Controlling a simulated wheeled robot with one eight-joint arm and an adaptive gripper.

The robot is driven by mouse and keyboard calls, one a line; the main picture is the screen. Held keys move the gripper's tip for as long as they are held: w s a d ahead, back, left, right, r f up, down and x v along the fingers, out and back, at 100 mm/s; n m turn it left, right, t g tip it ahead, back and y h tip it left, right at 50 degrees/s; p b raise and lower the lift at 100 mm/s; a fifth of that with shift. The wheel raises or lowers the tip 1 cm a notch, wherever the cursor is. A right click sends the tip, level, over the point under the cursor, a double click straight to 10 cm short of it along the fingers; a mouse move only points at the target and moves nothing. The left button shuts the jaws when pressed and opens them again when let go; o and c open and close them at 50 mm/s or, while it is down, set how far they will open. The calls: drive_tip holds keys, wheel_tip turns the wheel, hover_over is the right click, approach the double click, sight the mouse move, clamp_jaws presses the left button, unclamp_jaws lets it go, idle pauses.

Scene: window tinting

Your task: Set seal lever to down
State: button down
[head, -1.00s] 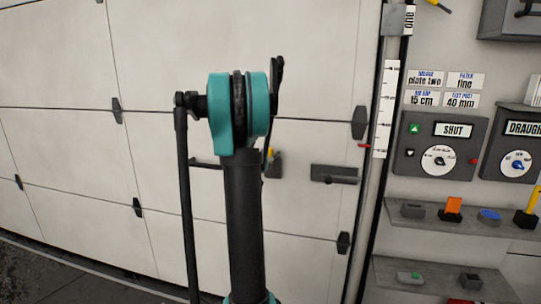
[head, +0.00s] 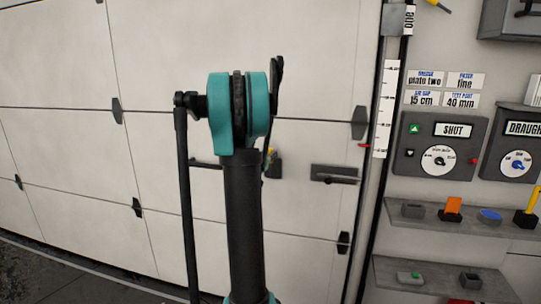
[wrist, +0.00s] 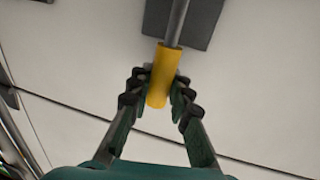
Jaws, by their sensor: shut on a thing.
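The seal lever has a yellow grip (wrist: 164,60) on a grey metal rod that comes from a dark grey plate (wrist: 185,22) in the wrist view. My gripper (wrist: 160,84) is shut on the yellow grip, with one finger on each side. In the head view, only part of the dark plate (head: 276,170) shows beside my arm, on the white panelled door. My arm hides most of the lever and my gripper there.
A dark door handle plate (head: 334,174) is right of my arm on the white door (head: 310,60). Further right stand a SHUT control box (head: 416,165), a DRAUGHT box (head: 512,168) and shelves (head: 440,217) with small items. The floor (head: 40,275) shows at lower left.

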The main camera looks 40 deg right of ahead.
drive_tip(key=shift+w+a, duration=0.1)
drive_tip(key=w+a+f+n+t, duration=0.3)
drive_tip(key=w+a+f+n, duration=0.3)
drive_tip(key=n, duration=0.9)
drive_tip(key=shift+w+a+f, duration=0.2)
drive_tip(key=shift+w+f, duration=0.4)
drive_tip(key=shift+w, duration=0.1)
drive_tip(key=c, duration=1.4)
unclamp_jaws()
drive_tip(key=shift+o, duration=0.2)
drive_tip(key=v, duration=0.7)
drive_tip(key=shift+a+f, duration=0.2)
drive_tip(key=shift+f, duration=0.05)
